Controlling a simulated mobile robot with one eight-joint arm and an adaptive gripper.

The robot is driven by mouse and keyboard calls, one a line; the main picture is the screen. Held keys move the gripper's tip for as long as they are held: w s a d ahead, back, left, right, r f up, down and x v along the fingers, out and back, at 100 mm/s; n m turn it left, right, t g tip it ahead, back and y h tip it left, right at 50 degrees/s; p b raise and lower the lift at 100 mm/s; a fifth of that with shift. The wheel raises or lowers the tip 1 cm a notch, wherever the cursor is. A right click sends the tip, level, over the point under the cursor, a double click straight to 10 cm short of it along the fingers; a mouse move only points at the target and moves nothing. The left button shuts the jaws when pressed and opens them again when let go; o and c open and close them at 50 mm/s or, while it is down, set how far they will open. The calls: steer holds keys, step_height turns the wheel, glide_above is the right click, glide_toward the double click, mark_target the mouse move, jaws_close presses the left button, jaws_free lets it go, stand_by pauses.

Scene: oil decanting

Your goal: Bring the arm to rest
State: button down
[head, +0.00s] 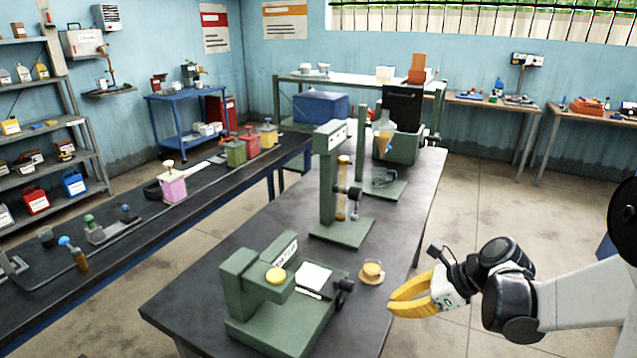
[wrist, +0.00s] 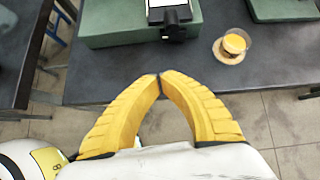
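My gripper (head: 392,302) has yellow fingers and is at the right of the head view, beside the dark table's (head: 190,300) right edge. In the wrist view its fingertips (wrist: 160,76) meet with nothing between them. A small glass cup of amber liquid (head: 373,269) stands on a saucer (head: 371,279) near that edge, behind the gripper and apart from it. The cup also shows in the wrist view (wrist: 235,42), right of the fingertips.
A green bench machine (head: 270,335) stands left of the gripper. A green column stand (head: 328,190) and a stand with a glass funnel (head: 384,130) are farther back. Open floor (head: 490,210) lies right of the table. A long black bench (head: 120,235) with colored containers runs along the left.

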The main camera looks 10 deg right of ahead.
steer(key=s+a+r+n+t+h, duration=0.1)
steer(key=s+a+r+n+h, duration=0.1)
steer(key=s+n, duration=0.5)
steer(key=s+a+r+n+t+h, duration=0.1)
steer(key=s+r+n+h, duration=0.4)
steer(key=n, duration=1.1)
steer(key=s+a+r, duration=0.1)
steer(key=s, duration=0.1)
steer(key=shift+s+r+n+t, duration=0.3)
steer(key=shift+s+r, duration=0.05)
steer(key=shift+r, duration=0.05)
